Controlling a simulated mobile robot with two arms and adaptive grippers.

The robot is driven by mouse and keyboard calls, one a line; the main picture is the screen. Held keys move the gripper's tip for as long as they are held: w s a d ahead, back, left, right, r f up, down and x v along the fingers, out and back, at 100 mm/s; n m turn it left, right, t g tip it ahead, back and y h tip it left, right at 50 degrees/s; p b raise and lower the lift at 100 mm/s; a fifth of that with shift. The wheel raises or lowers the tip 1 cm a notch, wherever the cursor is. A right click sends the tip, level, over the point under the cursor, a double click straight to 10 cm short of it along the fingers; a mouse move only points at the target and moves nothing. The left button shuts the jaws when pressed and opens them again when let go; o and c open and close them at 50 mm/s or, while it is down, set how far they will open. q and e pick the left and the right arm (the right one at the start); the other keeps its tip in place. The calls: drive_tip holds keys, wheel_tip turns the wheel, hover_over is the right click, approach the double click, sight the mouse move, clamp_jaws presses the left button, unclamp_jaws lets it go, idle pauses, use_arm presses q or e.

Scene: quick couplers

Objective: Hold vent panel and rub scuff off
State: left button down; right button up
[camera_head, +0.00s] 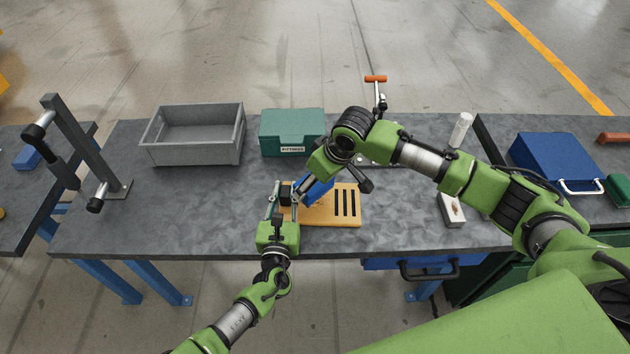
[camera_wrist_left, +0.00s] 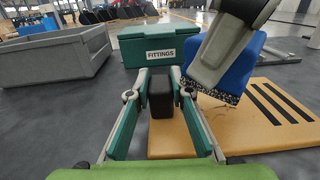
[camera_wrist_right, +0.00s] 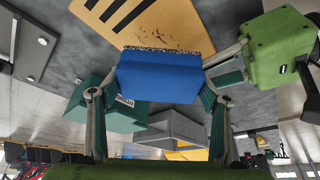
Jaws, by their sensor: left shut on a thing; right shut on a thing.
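The vent panel (camera_head: 345,216) is a flat yellow-orange plate with dark slots, lying on the grey bench. My left gripper (camera_head: 286,192) is shut on a black block (camera_wrist_left: 160,98) at the panel's left end. My right gripper (camera_wrist_right: 158,82) is shut on a blue block (camera_wrist_right: 158,72) with a speckled rough underside, also visible in the left wrist view (camera_wrist_left: 238,72). The block is tilted over the panel, beside the slots. Thin dark scuff marks (camera_wrist_right: 165,38) show on the panel next to the block. I cannot tell whether the block touches the panel.
A green FITTINGS box (camera_head: 290,130) stands behind the panel, with an open grey bin (camera_head: 190,152) to its left. A grey stand (camera_head: 80,150) is at far left. Bench left of the panel is clear.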

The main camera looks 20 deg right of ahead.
use_arm(q)
drive_tip(key=shift+w+a+r+b, duration=0.1)
drive_tip(key=shift+w+r+b, duration=0.1)
drive_tip(key=shift+b, duration=0.1)
use_arm(e)
drive_tip(key=shift+s+d+f, duration=0.25)
drive_tip(key=shift+d+f, duration=0.2)
drive_tip(key=shift+f, duration=0.2)
drive_tip(key=shift+c, duration=0.6)
use_arm(q)
drive_tip(key=shift+s+f, duration=0.15)
drive_tip(key=shift+s, duration=0.05)
use_arm(e)
drive_tip(key=shift+o, duration=0.2)
use_arm(q)
drive_tip(key=c, duration=1.8)
unclamp_jaws()
use_arm(e)
drive_tip(key=shift+a+f, duration=0.1)
use_arm(q)
drive_tip(key=shift+o, duration=0.2)
use_arm(e)
drive_tip(key=shift+c, duration=0.6)
use_arm(q)
drive_tip(key=shift+d, duration=0.2)
